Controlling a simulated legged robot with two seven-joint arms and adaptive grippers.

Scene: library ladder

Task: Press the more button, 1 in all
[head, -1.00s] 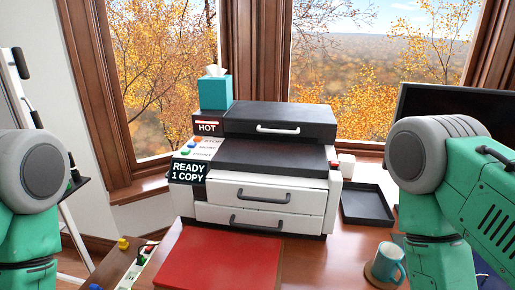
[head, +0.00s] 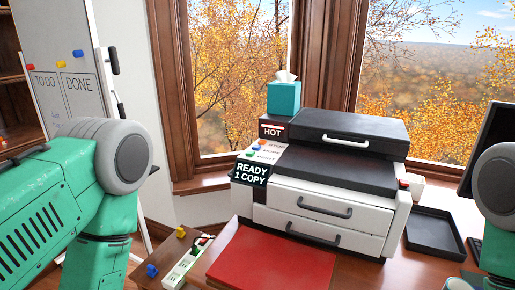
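A white and black copier (head: 331,180) stands on the wooden desk, with a dark display (head: 251,173) reading "READY 1 COPY". A column of small colored buttons (head: 261,147) sits on its left panel, above the display. An orange, a blue and a green one show, with tiny labels beside them. The labels are too small to read surely, so I cannot tell well which is the more button. My green arms come in at the left and right edges, but neither gripper is in view.
A teal tissue box (head: 283,97) stands on the copier's back left, above a "HOT" sign (head: 272,132). A red folder (head: 272,262) lies in front. A black tray (head: 434,233) is at the right. A power strip (head: 187,264) and a whiteboard (head: 62,60) are at the left.

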